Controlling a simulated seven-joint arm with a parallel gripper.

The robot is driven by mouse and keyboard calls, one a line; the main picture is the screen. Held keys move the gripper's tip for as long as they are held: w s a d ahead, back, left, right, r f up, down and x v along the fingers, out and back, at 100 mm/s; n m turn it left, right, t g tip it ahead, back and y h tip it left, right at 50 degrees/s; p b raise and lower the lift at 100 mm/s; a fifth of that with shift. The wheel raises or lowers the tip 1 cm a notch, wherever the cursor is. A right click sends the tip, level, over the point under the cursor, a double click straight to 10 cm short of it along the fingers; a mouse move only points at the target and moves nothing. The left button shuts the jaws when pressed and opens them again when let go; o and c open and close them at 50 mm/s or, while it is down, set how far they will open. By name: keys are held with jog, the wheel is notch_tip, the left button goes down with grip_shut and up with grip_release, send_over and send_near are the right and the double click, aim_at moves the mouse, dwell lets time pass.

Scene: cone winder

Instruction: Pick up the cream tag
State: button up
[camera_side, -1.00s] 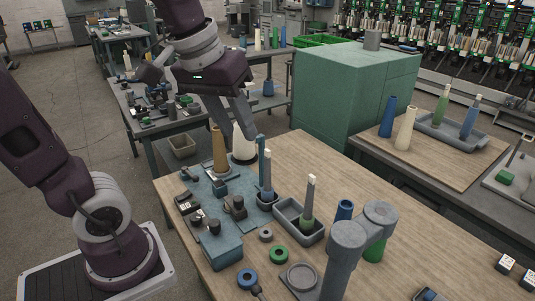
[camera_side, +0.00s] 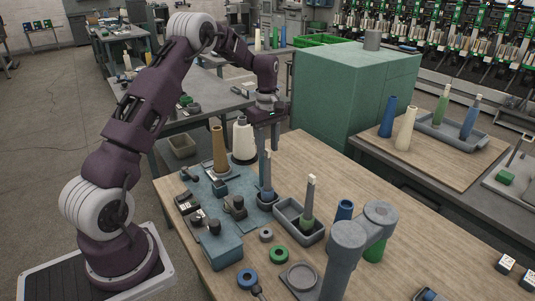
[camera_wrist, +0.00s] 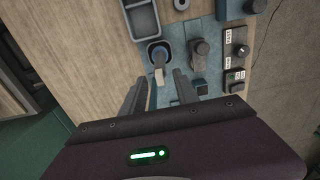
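A cream tag (camera_side: 268,156) stands on top of a slim blue cone (camera_side: 267,180), which sits upright in a small dark cup on the blue-grey fixture. In the wrist view the cream tag (camera_wrist: 159,76) shows between the fingertips and the blue cone below it. My gripper (camera_side: 265,146) points down over this cone, its fingers open on either side of the tag's line; it also shows in the wrist view (camera_wrist: 159,76). I see no contact with the tag. A similar pale tag (camera_side: 312,180) tops a green cone in the grey tray.
The grey tray (camera_side: 287,224) stands right of the blue cone. A tan cone (camera_side: 218,150) and a cream-white cone (camera_side: 243,140) stand behind left. A grey post (camera_side: 345,260) rises at the front.

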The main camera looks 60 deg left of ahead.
aim_at(267, 150)
jog(key=shift+f, duration=0.25)
grip_shut()
notch_tip(267, 150, up, 13)
dwell(0.7)
